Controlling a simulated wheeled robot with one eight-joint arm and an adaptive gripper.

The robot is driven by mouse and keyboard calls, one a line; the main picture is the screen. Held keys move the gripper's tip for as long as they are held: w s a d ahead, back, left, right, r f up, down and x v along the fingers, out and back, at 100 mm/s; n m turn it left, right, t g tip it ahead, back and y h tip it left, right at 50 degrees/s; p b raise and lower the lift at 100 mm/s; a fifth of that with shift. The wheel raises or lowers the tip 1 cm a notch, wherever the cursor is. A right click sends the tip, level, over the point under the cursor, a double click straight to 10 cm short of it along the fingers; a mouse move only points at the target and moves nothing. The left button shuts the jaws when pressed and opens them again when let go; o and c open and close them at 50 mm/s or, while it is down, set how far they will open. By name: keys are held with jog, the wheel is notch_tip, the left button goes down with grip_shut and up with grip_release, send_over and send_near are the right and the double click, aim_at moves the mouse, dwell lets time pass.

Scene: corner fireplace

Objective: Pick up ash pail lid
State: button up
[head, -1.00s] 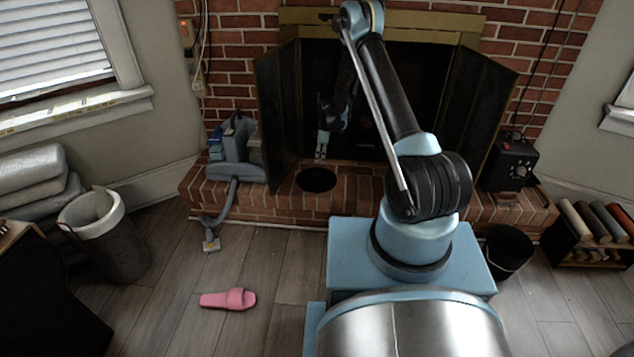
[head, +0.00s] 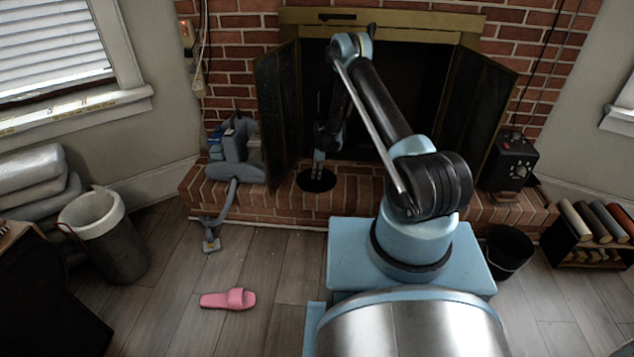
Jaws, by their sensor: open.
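The ash pail lid (head: 325,184) is a dark round disc lying on the brick hearth in front of the fireplace opening, left of centre. My gripper (head: 317,176) points down over the lid, with its fingertips at or just above the middle of the disc. The fingers are open. I cannot tell whether they touch the lid. A dark pail (head: 507,252) stands on the floor to the right of my base, in front of the hearth.
A grey vacuum (head: 236,160) sits on the hearth left of the lid. An open fireplace door (head: 277,115) stands close behind. A black box (head: 509,162) is at the hearth's right end. A pink slipper (head: 228,299) lies on the floor.

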jog(key=shift+a+f, duration=0.1)
jog(key=shift+f, duration=0.95)
jog(key=shift+c, duration=0.2)
grip_shut()
